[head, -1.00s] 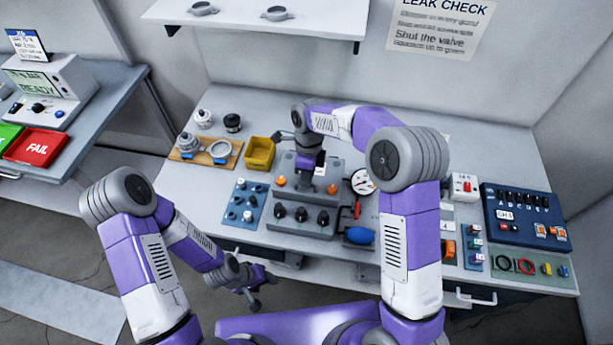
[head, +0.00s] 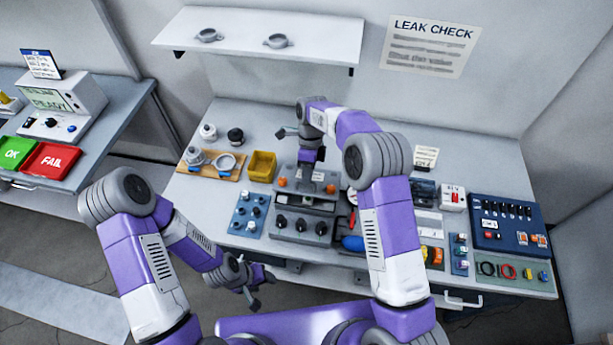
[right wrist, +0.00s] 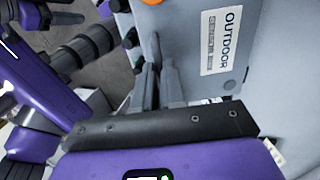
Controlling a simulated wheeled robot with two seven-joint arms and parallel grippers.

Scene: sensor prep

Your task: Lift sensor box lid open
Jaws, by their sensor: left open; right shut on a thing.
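The grey sensor box (head: 301,229) stands at the middle front of the bench, with black knobs on its front part. Its grey lid (head: 287,172) has an orange knob at each side, and a dark gap shows below its front edge. My right gripper (head: 318,178) is shut on the lid from above; its fingertips are partly hidden in the head view. In the right wrist view the fingers (right wrist: 157,84) lie against a grey face with an OUTDOOR label (right wrist: 221,42). My left gripper (head: 252,287) is open and empty, low in front of the bench.
Left of the box are a blue panel with knobs (head: 249,215), a yellow bin (head: 262,167) and a wooden board with fittings (head: 208,171). A blue bulb (head: 353,244) lies at its right. A dark blue switch panel (head: 508,224) stands further right. A shelf (head: 310,45) hangs above.

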